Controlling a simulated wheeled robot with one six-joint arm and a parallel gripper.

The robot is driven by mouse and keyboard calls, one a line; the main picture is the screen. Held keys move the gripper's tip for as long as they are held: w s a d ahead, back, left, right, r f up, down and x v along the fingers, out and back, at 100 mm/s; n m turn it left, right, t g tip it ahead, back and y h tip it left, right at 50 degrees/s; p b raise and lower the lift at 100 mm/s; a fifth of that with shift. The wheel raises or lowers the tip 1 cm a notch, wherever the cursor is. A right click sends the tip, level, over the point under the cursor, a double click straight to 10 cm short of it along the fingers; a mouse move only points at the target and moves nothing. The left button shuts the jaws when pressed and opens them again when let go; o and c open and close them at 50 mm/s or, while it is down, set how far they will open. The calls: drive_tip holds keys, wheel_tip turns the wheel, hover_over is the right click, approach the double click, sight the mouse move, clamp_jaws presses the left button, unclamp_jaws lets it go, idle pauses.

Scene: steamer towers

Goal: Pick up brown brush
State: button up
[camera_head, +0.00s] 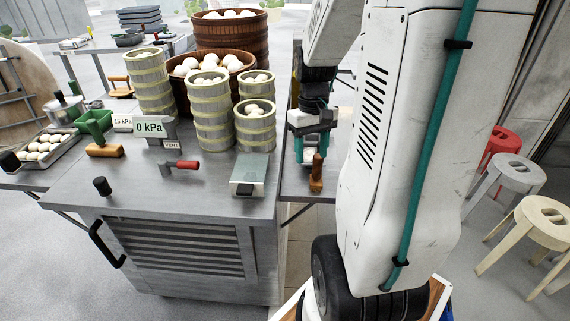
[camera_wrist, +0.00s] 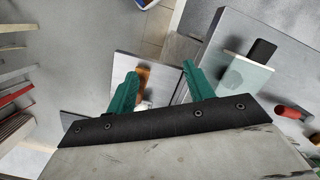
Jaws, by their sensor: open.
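The brown brush (camera_head: 316,178) is on the narrow grey side surface (camera_head: 294,183) to the right of the steamer counter. Its brown handle (camera_wrist: 142,78) shows in the wrist view beside the left finger, with a pale part below it. My gripper (camera_head: 311,152) is open and points down at the brush, its green fingers spread. In the wrist view my gripper (camera_wrist: 160,72) has the brush between its fingers, nearer the left one. Part of the brush is hidden by the fingers. I cannot tell whether either finger touches it.
The metal counter (camera_head: 150,200) holds several bamboo steamers (camera_head: 212,115), a red-handled valve (camera_head: 183,164) and a glass-topped box (camera_head: 249,175). The box (camera_wrist: 244,72) is right of the fingers in the wrist view. Stools (camera_head: 540,225) stand at right on open floor.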

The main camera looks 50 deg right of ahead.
drive_tip(key=n, duration=0.1)
hover_over(318, 161)
drive_tip(key=s+a, duration=0.1)
wheel_tip(318, 161, down, 3)
drive_tip(key=shift+w+d+n+t+h, duration=0.45)
drive_tip(key=shift+w+d+n, duration=0.2)
drive_tip(key=shift+w, duration=0.2)
drive_tip(key=shift+w+d+r+n, duration=0.1)
drive_tip(key=shift+w+n, duration=0.05)
drive_tip(key=shift+n, duration=0.1)
drive_tip(key=shift+f, duration=0.25)
drive_tip(key=f, duration=0.7)
drive_tip(key=shift+d+f, duration=0.15)
drive_tip(key=shift+d, duration=0.25)
clamp_jaws()
